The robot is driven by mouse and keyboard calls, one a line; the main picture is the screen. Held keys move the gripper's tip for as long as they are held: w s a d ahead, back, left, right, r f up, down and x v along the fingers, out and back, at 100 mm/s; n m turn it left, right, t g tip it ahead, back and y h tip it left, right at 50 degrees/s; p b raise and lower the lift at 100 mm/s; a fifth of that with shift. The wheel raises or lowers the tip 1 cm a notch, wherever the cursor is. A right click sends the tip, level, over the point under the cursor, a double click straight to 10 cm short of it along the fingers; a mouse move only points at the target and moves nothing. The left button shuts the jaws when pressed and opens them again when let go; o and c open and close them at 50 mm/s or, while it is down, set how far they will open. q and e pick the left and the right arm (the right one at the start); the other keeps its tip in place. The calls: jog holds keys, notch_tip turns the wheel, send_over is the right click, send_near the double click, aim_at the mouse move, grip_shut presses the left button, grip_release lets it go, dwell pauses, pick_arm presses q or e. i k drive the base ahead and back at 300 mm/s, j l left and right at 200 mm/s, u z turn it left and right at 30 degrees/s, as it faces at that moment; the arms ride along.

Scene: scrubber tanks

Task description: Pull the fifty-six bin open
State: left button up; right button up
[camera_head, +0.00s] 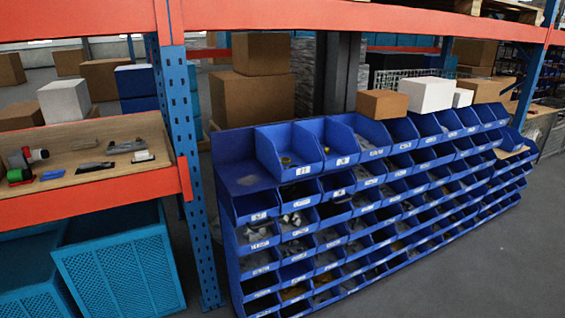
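A large blue bin rack (243,182) stands on the floor from the middle to the right, with many rows of open-front blue bins. Small white labels mark the bin fronts. They are too small to read with certainty, so I cannot tell which bin is fifty-six. On the top row, one bin (291,172) near the left stands out over the row below, and another bin (344,160) beside it also sits forward. Several bins hold small parts. Neither of my grippers is in view.
A wooden shelf (110,172) with tools and an orange beam (90,200) is at left, with a blue post (190,150) beside the rack. Teal crates (120,265) stand below. Cardboard boxes (252,98) are behind. Grey floor (475,265) is clear at right front.

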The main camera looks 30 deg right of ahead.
aim_at(346, 182)
jog(key=z, duration=0.9)
jog(key=i+j, duration=0.15)
jog(key=i, duration=0.15)
jog(key=i+j+z, duration=0.1)
jog(key=i, duration=0.15)
